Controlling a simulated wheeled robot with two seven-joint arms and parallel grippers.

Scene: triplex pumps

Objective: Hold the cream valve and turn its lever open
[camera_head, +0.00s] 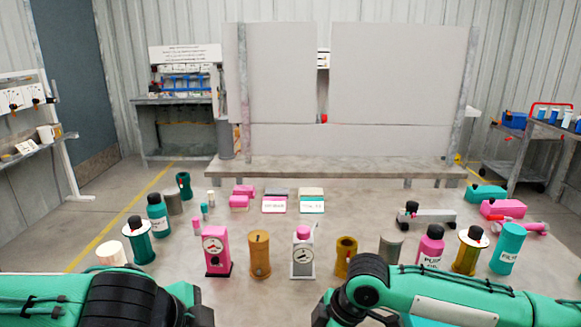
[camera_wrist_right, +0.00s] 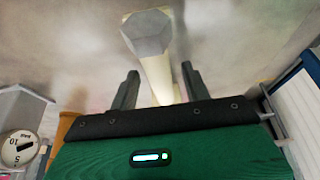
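In the right wrist view, a cream bar-shaped body (camera_wrist_right: 157,78) with a grey hexagonal end (camera_wrist_right: 147,36) shows between the fingers. It looks like the cream valve, but its lever is not visible. My right gripper (camera_wrist_right: 160,80) has its two dark fingers apart, one on each side of the body. A gap shows on the left; contact on the right cannot be told. In the head view my arms cross the bottom edge, and neither gripper's fingertips can be seen. A greyish valve (camera_head: 428,216) with a black part lies on the table at right; I cannot tell if it is cream.
A pink pump (camera_head: 216,252) and a white pump (camera_head: 303,256) with dials stand at the front of the table. Several cylinders and bottles crowd both sides. A pink valve (camera_head: 518,227) lies far right. A dial (camera_wrist_right: 18,148) shows in the wrist view.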

